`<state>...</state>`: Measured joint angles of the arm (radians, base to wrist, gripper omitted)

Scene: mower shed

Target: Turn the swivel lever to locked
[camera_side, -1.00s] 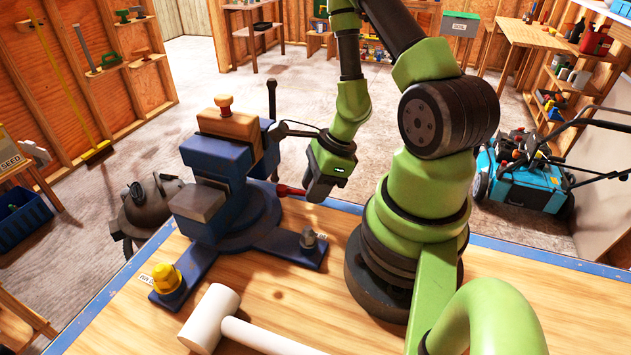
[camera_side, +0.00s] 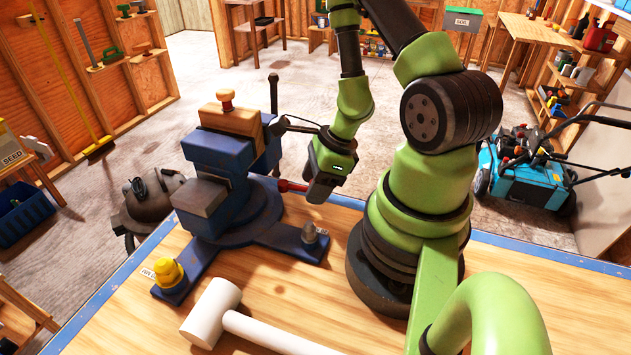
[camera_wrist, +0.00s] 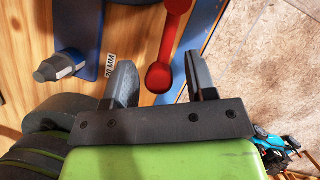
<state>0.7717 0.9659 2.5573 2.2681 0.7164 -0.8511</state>
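The swivel lever (camera_wrist: 172,38) is red with a rounded knob end. In the wrist view its knob lies between my two fingers, with gaps on both sides. In the side view the lever (camera_side: 293,186) sticks out to the right from the base of the blue vise (camera_side: 214,158), and its outer end is near or behind my gripper (camera_side: 320,190). My gripper (camera_wrist: 158,65) is open, its fingers pointing down around the lever's end. I see no contact. The locked mark is not readable in these views.
A yellow-capped bolt (camera_side: 168,271) and a grey bolt (camera_side: 310,234) stand on the vise's feet. A white mallet (camera_side: 212,312) lies on the bench in front. A dark bar (camera_side: 273,95) rises behind the vise, near my wrist. The bench edge (camera_side: 565,260) is close behind.

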